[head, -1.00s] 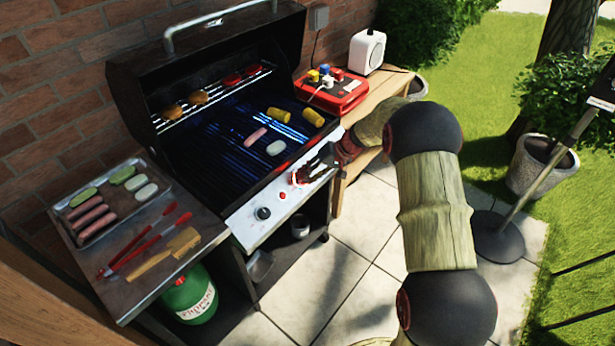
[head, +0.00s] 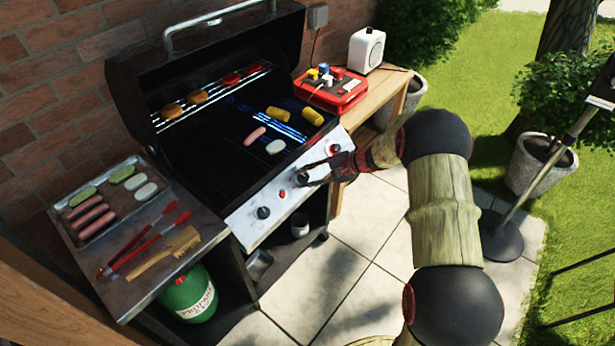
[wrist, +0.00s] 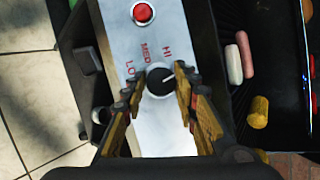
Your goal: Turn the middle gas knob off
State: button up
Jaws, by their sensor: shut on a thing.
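The middle gas knob (wrist: 159,80) is black and sits on the grill's silver front panel (wrist: 120,20). Its white mark points up and right in the wrist view, to the right of the printed HI. My gripper (head: 303,177) is at the middle of the panel, its two fingers on either side of this knob and shut on it. The fingers also show in the wrist view (wrist: 160,92). The left knob (head: 263,212) is clear of my gripper. The middle grate is dark; blue flames show under the right part.
A red button (head: 282,193) is left of the middle knob. A side shelf holds a food tray (head: 110,205) and tongs (head: 150,243). A red box (head: 335,92) and white speaker (head: 366,50) stand at right.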

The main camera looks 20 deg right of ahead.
jog(key=shift+m+t, duration=0.5)
jog(key=shift+m, duration=1.1)
jog(key=o, duration=1.1)
jog(key=shift+o, duration=0.2)
jog(key=v, duration=1.2)
jog(key=shift+f, duration=0.2)
